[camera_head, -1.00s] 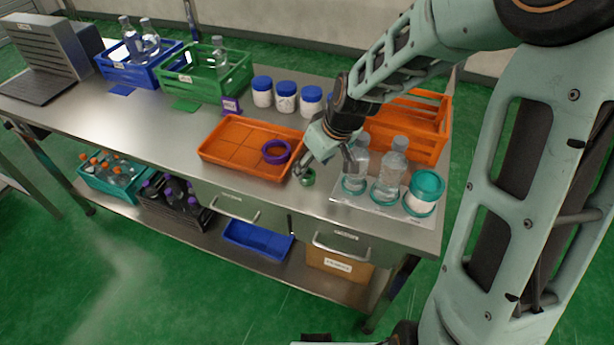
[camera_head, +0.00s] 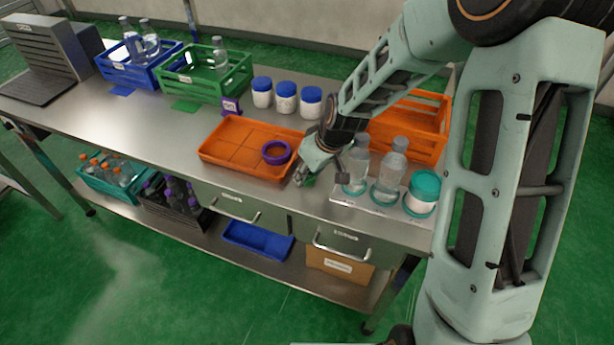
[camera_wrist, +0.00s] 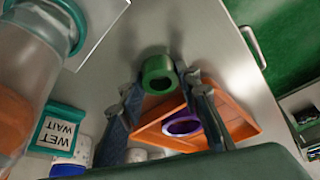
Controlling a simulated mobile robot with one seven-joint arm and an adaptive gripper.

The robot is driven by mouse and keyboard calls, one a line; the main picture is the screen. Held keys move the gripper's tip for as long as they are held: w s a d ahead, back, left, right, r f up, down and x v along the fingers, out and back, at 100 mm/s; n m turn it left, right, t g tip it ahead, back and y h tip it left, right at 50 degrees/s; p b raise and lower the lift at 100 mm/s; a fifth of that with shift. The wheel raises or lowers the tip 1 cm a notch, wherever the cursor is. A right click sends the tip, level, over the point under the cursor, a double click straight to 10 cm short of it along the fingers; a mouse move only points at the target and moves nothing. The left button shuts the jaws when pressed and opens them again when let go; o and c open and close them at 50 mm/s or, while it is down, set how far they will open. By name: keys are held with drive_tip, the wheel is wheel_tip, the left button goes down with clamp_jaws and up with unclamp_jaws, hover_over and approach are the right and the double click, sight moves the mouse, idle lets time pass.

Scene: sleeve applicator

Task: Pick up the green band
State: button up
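The green band (camera_wrist: 158,77) is a short ring on the steel table (camera_wrist: 205,50). In the wrist view it appears between and slightly past my fingertips. In the head view the band (camera_head: 311,182) is mostly hidden by my gripper (camera_head: 303,175), which is low at the table's front, right of the orange tray. In the wrist view my gripper (camera_wrist: 160,88) is open, one finger on each side of the band. I see a gap at the left finger; whether the right finger touches the band I cannot tell.
A purple band (camera_head: 276,152) lies in the orange tray (camera_head: 222,158). Blue-lidded jars (camera_head: 286,97) and an orange crate (camera_head: 425,115) are behind.

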drive_tip(key=shift+r, duration=0.15)
drive_tip(key=shift+r+p, duration=0.55)
wheel_tip(320, 180, up, 2)
drive_tip(key=shift+r+p, duration=0.15)
drive_tip(key=shift+p, duration=0.65)
drive_tip(key=s+d+r+p, duration=0.4)
drive_tip(key=s+r+p, duration=0.5)
drive_tip(key=s, duration=0.4)
drive_tip(key=shift+r+p, duration=0.15)
drive_tip(key=shift+p, duration=0.25)
drive_tip(key=shift+s, duration=0.15)
drive_tip(key=shift+r, duration=0.1)
